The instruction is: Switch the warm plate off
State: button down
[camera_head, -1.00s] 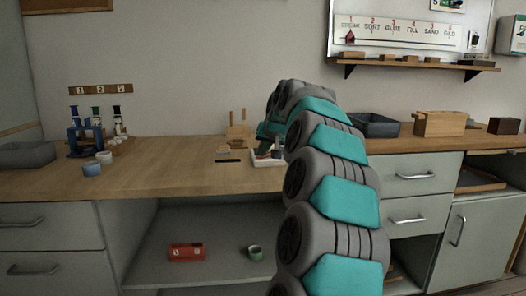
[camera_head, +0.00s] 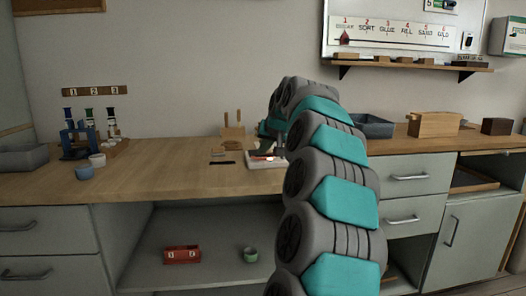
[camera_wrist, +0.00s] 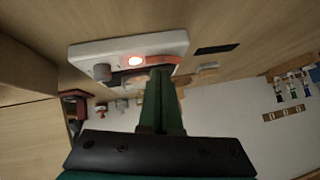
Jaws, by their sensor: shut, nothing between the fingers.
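The warm plate (camera_head: 256,164) is a small white unit on the wooden worktop, partly behind my arm in the head view. In the wrist view the warm plate (camera_wrist: 88,49) shows a glowing red light (camera_wrist: 135,61) and a grey knob (camera_wrist: 102,73) at its left end. A dark and reddish part lies along its side near the light. My gripper (camera_wrist: 160,74) is shut and empty, its green fingertips at the plate's edge, just beside the red light. I cannot tell whether they touch it.
A wooden holder (camera_head: 232,131) stands behind the plate, and a dark flat strip (camera_head: 222,163) lies left of it. A dark tray (camera_head: 372,127) is right of my arm. The front left worktop is clear.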

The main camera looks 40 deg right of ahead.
jog(key=d+r+v, duration=0.1)
jog(key=d+v, duration=0.1)
jog(key=v, duration=0.9)
jog(key=shift+a+r, duration=0.2)
jog(key=shift+r, duration=0.15)
jog(key=shift+d+b, duration=0.15)
jog(key=shift+b, duration=0.2)
jog(key=shift+b, duration=0.7)
jog(key=shift+w+a+r+y+b, duration=0.1)
jog(key=shift+a+r+y+b, duration=0.05)
jog(key=shift+a+b, duration=0.25)
jog(key=shift+w+a+r+y+b, duration=0.1)
jog(key=shift+w+a+y+b, duration=0.05)
jog(key=shift+a+b, duration=0.2)
